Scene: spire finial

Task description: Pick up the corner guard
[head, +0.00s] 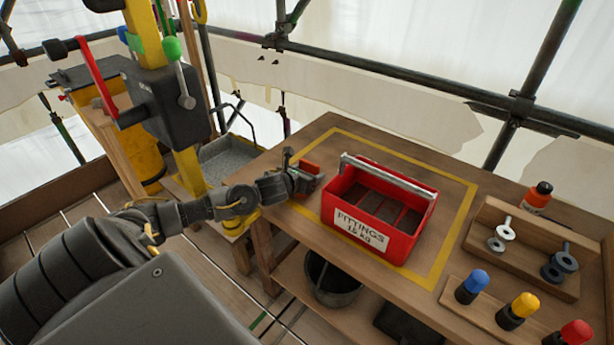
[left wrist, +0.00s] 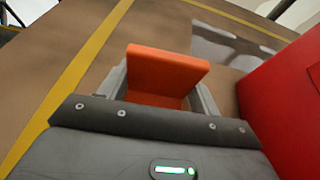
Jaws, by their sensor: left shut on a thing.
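The orange corner guard (head: 308,168) is at the left end of the wooden workbench, just left of the red fittings box. My left gripper (head: 303,180) is shut on it. In the left wrist view the corner guard (left wrist: 166,72) sits between the two grey fingers (left wrist: 160,90), with an upright face and a lower part behind the gripper body. I cannot tell whether it touches the bench top. My right gripper is not in view.
The red fittings box (head: 345,218) with a metal handle stands inside a yellow outline, close to the right of my left gripper. A wooden rack (head: 512,262), an orange-capped bottle (head: 537,195) and several coloured-capped pegs (head: 472,286) are at the right. A bucket (head: 332,283) is below.

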